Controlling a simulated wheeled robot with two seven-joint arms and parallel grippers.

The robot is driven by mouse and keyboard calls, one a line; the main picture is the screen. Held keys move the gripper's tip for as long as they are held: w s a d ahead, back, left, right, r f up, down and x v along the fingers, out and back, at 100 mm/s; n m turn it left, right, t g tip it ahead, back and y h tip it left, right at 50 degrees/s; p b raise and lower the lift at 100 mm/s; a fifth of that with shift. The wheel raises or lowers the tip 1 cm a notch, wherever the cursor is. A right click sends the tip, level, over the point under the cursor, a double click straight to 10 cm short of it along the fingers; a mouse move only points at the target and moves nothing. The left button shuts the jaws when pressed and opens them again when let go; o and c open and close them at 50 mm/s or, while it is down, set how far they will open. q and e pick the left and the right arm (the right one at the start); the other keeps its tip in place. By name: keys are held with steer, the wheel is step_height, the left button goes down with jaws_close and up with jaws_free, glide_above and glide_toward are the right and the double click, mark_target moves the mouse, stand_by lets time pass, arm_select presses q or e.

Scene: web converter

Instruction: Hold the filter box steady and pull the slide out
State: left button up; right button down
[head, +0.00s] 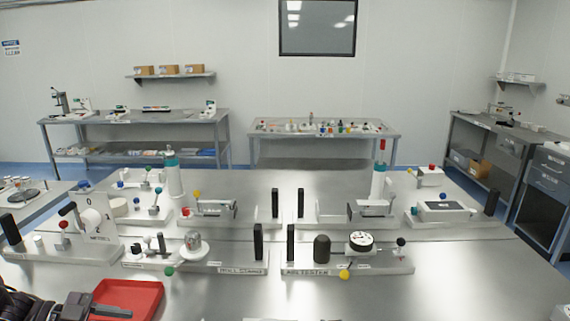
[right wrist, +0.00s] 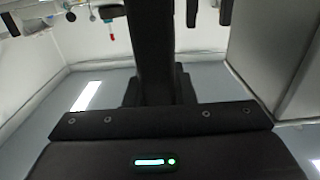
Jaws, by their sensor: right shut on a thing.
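I cannot tell for certain which thing in the head view is the filter box or its slide. A white box-like fixture with a dark-framed grey top (head: 445,207) and a blue knob stands at the right of the bench. A grey block with a yellow knob (head: 213,207) is on the left-hand fixture. My left gripper (head: 108,311) is at the bottom left, over the red tray, partly cut off; its jaw state is unclear. My right gripper (right wrist: 152,60) shows only in the right wrist view as dark parts. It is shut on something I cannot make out.
The steel bench (head: 420,285) holds several white fixtures with upright black handles. The red tray (head: 128,298) lies at the front left. Side tables stand by the walls.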

steer(key=shift+s+f, duration=0.1)
steer(key=shift+f, duration=0.25)
steer(key=c, duration=1.4)
jaws_free()
steer(key=shift+o, duration=1.4)
steer(key=shift+r, duration=0.25)
steer(key=s, duration=1.2)
steer(key=shift+w, duration=0.1)
